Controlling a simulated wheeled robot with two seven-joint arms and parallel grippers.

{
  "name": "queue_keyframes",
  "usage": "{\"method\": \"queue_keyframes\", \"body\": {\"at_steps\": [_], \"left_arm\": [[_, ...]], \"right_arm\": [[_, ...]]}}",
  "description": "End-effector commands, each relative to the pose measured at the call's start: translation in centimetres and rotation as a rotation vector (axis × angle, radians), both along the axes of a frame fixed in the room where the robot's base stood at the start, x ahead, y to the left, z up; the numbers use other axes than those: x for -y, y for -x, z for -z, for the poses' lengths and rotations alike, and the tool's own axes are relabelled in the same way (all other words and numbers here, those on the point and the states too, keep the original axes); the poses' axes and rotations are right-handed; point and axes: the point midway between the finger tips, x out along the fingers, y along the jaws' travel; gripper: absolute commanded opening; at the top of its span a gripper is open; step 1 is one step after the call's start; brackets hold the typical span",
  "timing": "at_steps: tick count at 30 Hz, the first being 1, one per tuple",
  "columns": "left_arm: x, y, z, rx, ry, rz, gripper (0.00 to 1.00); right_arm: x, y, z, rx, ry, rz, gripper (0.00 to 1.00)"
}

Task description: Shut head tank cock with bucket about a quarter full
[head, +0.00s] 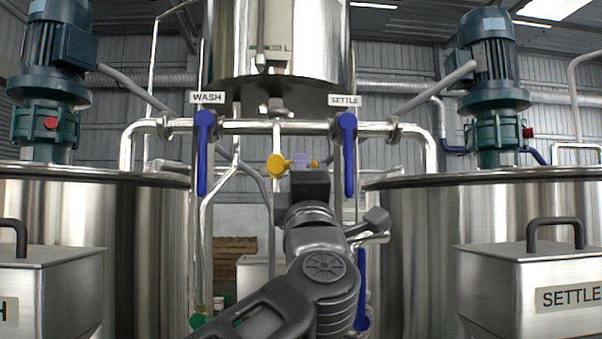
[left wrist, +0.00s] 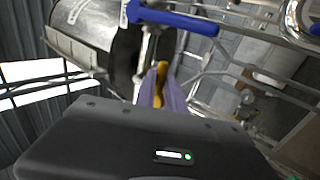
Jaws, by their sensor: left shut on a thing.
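The head tank (head: 285,55) is a shiny steel vessel at the top middle. A thin pipe (head: 277,135) drops from under it to a cock with a yellow handle (head: 278,166), which lies sideways across the pipe. My left gripper (head: 304,160), with pale purple fingers, is shut on the yellow handle. In the left wrist view the yellow handle (left wrist: 160,82) shows between the fingers (left wrist: 161,92). My left arm hides the area below the cock. I cannot make out a bucket for sure. My right gripper is not in view.
Blue levers hang under the WASH label (head: 207,98) and the SETTLE label (head: 345,100), on either side of the cock. Large steel tanks stand left (head: 100,200) and right (head: 420,230). A white container (head: 252,275) is partly hidden behind my arm.

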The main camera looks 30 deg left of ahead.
Motion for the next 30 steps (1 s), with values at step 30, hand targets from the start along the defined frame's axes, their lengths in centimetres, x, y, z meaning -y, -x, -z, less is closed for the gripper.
{"method": "queue_keyframes", "body": {"at_steps": [30], "left_arm": [[2.3, 3.0, 2.6, 0.001, -0.003, 0.001, 0.36]], "right_arm": [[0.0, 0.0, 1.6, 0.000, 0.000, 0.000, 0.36]]}}
